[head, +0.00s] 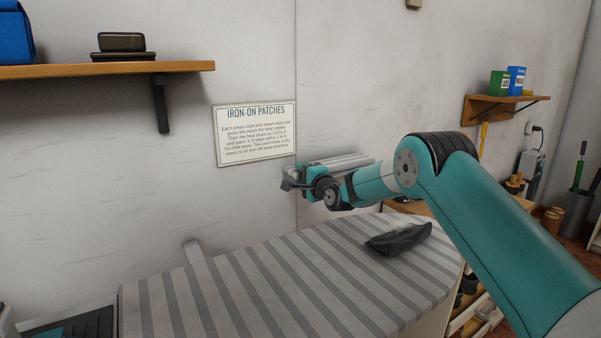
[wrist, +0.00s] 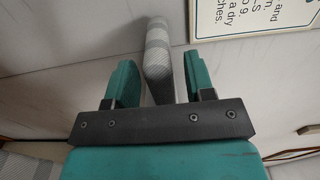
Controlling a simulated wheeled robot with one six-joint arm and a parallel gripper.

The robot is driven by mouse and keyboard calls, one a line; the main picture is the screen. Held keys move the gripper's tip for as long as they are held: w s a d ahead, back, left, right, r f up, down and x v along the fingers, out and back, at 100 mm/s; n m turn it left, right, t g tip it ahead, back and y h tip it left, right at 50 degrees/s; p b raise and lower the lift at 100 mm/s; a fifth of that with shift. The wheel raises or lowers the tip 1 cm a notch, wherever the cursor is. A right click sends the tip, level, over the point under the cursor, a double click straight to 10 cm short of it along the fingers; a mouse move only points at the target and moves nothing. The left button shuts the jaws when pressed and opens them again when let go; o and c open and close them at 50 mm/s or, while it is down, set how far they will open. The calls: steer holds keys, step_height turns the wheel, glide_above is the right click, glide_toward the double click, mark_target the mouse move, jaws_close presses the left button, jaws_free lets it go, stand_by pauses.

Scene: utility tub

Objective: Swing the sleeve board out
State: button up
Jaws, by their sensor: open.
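The sleeve board (head: 345,162) is a narrow, grey-striped padded board by the wall, above the far side of the large ironing board, partly hidden behind my arm in the head view. In the wrist view its narrow end (wrist: 157,62) stands between my two fingers. My gripper (head: 291,180) is open around the sleeve board; the wrist view (wrist: 160,85) shows a finger on either side. The left finger looks very close to the board, and a gap shows on the right. I cannot tell whether either finger touches it.
The wide striped ironing board (head: 270,290) lies below my arm, with a dark folded cloth (head: 398,240) on its right part. A sign (head: 255,133) hangs on the wall. A wooden shelf (head: 100,70) juts out at upper left, and a smaller one (head: 500,107) is at right.

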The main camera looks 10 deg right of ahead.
steer(key=shift+w+a, duration=0.15)
steer(key=shift+w, duration=0.5)
steer(key=shift+c, duration=0.2)
jaws_close()
steer(key=shift+s, duration=0.1)
